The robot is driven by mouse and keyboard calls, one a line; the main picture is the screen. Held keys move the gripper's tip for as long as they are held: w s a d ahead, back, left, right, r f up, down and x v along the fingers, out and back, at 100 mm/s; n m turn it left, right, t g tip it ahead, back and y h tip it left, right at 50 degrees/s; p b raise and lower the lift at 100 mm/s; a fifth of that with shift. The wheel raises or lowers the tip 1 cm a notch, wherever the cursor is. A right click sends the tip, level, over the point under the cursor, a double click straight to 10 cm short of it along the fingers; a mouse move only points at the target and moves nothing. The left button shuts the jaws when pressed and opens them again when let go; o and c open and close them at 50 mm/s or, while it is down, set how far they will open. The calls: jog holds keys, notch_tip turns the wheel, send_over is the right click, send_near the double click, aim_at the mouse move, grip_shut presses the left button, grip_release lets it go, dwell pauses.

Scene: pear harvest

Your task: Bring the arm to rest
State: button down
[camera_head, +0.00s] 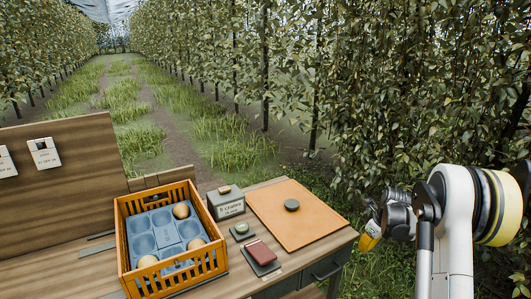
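My white arm stands at the right in the head view, bent at a joint with black and yellow bands. My gripper (376,222) is at its left end, dark and small, to the right of the workbench and in front of the foliage. A yellow-orange patch shows at its tip. I cannot tell whether that is a part of the gripper or something in it. Whether the fingers are open or shut is not clear.
The wooden workbench (95,272) holds an orange crate (222,252) with a blue tray (140,224) and three pears (181,210). A grey box (226,203), a dark red block (261,252) and an orange board (290,225) with a dark disc lie to its right. Dense foliage stands behind my arm.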

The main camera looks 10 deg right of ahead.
jog(key=s+a+r+n+t, duration=0.1)
jog(key=s+a+r+n, duration=0.3)
jog(key=r, duration=0.3)
jog(key=s+a+r+n+h, duration=0.1)
jog(key=s+a+r+n, duration=0.2)
jog(key=a+r+n, duration=0.3)
jog(key=s+a+r+n+t, duration=0.1)
jog(key=s+a+r+n, duration=0.2)
jog(key=a+r, duration=0.3)
jog(key=s+a+r+n+t, duration=0.1)
jog(key=s+a+n, duration=0.3)
jog(key=s+n, duration=0.5)
jog(key=s+a+r+n+t, duration=0.1)
jog(key=s+a+r+n, duration=0.2)
jog(key=s+a+n, duration=0.2)
jog(key=s+n, duration=0.3)
jog(key=s, duration=0.3)
jog(key=shift+s+a+n+t, duration=0.25)
jog(key=shift+s+n+t, duration=0.05)
jog(key=shift+s+n, duration=0.1)
jog(key=shift+a, duration=0.1)
